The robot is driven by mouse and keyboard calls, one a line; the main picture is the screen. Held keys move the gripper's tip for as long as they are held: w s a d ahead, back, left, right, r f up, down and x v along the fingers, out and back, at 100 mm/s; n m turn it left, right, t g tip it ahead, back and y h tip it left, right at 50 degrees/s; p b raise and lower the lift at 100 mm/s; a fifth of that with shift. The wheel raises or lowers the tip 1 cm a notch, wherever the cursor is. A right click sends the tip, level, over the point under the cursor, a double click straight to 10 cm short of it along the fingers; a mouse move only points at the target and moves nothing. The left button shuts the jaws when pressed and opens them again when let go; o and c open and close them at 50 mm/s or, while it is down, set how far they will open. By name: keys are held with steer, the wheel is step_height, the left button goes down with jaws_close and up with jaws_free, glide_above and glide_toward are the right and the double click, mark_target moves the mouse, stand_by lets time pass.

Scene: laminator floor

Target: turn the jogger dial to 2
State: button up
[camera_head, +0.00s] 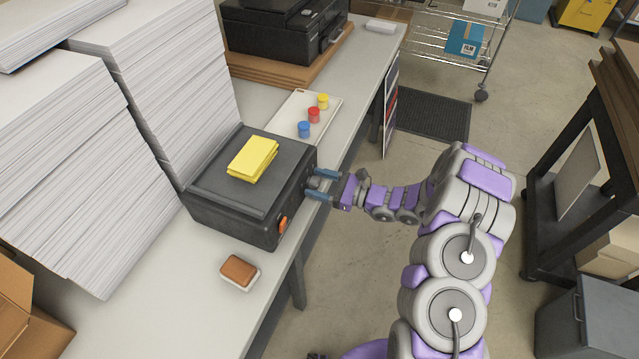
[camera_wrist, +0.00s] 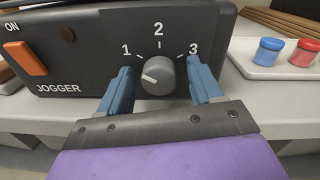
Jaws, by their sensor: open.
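The jogger (camera_head: 215,205) is a dark box on the worktable, and its front panel also shows in the wrist view (camera_wrist: 90,75). Its round grey dial (camera_wrist: 157,75) has a white mark pointing left and slightly down, below the tick for 1. The numbers 1, 2 and 3 arc over the dial, with 2 at the top. My gripper (camera_head: 318,184) is at the front panel. Its blue fingers (camera_wrist: 160,74) are open, one on each side of the dial, with visible gaps to it. Whether the fingertips touch the panel cannot be told.
An orange ON switch (camera_wrist: 26,57) is left of the dial. Yellow pads (camera_head: 253,157) lie on the jogger. Tall paper stacks (camera_head: 60,170) stand behind it. A tray (camera_head: 290,112) with coloured jars and a brown-topped block (camera_head: 239,270) lie on either side.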

steer(key=shift+c, duration=0.5)
steer(key=c, duration=1)
steer(key=shift+o, duration=0.2)
steer(key=shift+r+m+p, duration=0.15)
steer(key=shift+m+p, duration=0.25)
steer(key=shift+p, duration=0.2)
steer(key=shift+m, duration=0.3)
steer(key=m+p, duration=0.2)
steer(key=m, duration=0.1)
steer(key=shift+p, duration=0.4)
steer(key=m, duration=0.4)
steer(key=shift+p, duration=0.35)
steer(key=shift+w+d+m, duration=0.1)
steer(key=shift+m, duration=1.7)
